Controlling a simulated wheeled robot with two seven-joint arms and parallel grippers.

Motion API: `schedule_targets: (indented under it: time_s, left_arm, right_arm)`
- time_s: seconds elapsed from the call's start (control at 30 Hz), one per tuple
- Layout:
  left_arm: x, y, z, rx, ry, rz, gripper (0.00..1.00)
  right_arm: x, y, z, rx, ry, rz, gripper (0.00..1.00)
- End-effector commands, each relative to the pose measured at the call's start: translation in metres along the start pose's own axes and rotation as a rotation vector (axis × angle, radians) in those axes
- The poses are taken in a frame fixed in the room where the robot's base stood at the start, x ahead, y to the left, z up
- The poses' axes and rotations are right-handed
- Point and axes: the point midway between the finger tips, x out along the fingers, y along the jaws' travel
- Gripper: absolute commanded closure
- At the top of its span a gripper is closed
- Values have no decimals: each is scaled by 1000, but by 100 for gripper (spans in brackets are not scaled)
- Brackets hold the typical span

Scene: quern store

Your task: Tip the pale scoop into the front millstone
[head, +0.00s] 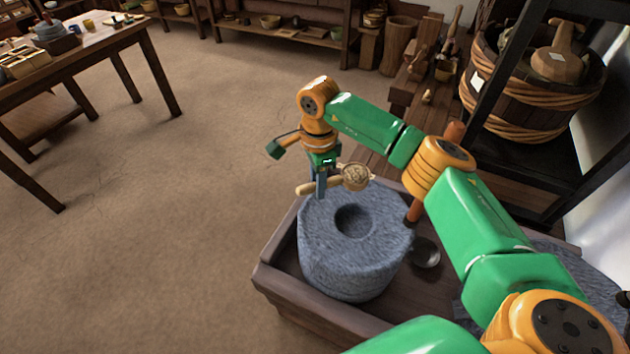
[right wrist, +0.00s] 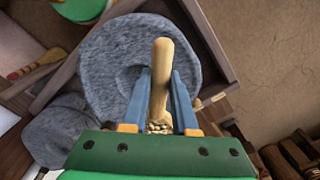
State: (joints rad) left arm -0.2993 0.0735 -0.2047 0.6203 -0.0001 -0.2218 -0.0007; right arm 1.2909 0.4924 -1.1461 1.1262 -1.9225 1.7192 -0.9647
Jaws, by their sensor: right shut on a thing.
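The pale scoop (head: 356,177) is held above the back rim of the front millstone, its round bowl to the right and filled with pale grain. My right gripper (head: 321,193) is shut on its handle. In the right wrist view the handle (right wrist: 160,75) stands between the blue fingers, with some grain showing at the palm. My left gripper is not in view.
The millstone sits in a wooden trough (head: 277,290). An upright wooden handle (head: 414,210) and a small dark metal bowl (head: 426,254) are at its right. Another grey stone (head: 590,277) is partly hidden by my arm.

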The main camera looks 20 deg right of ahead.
Motion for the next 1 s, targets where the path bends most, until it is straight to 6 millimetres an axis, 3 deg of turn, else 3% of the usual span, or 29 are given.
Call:
schedule_targets:
  time_s: [0.9,1.0]
  left_arm:
    - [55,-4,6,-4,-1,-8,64]
    - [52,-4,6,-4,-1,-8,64]
  right_arm:
    - [68,0,1,-7,-1,1,100]
    - [67,1,0,-11,0,-47,100]
